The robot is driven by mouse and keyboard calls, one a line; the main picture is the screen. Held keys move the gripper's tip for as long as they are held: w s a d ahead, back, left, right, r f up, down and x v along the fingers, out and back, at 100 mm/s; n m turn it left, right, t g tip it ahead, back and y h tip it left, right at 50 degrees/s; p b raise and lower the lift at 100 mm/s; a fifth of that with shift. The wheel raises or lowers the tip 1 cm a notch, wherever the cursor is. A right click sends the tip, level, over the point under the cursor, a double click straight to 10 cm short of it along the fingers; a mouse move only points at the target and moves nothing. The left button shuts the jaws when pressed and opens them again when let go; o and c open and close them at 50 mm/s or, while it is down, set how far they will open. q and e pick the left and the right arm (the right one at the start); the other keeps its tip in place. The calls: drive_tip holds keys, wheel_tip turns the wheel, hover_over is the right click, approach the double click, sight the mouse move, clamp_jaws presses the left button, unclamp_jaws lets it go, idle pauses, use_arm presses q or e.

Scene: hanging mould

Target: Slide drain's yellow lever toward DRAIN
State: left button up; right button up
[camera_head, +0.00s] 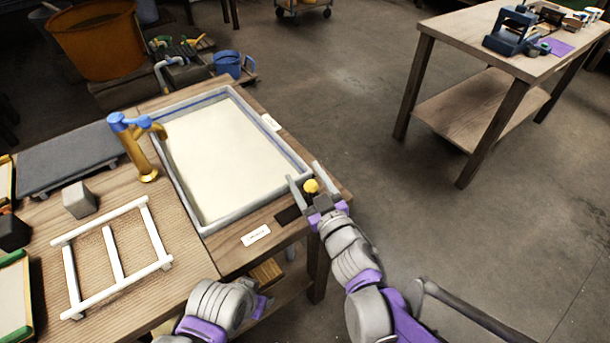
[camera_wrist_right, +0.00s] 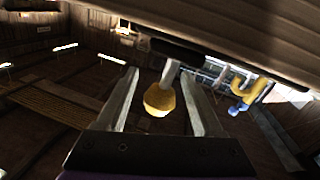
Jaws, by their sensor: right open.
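The drain's yellow lever knob (camera_head: 311,186) stands at the front right corner of the basin (camera_head: 219,219). In the right wrist view the yellow knob (camera_wrist_right: 159,100) sits on a pale stem between the two fingers, nearer the left one. My right gripper (camera_head: 305,174) is open around the knob, with a finger on each side; I see no clear contact. A dark slot (camera_head: 289,214) lies in the wood beside the knob. A white label (camera_head: 256,235) lies near it; its text is too small to read. My left arm shows at the bottom, but its fingertips are not visible.
The basin holds a pale liquid or sheet. A gold and blue tap (camera_head: 139,148) stands at its left edge. A white frame (camera_head: 111,255) and a grey block (camera_head: 79,201) lie on the left. The floor right of the table is clear.

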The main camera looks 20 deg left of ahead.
drive_tip(key=shift+w+a, duration=0.2)
clamp_jaws()
idle(0.3)
idle(1.1)
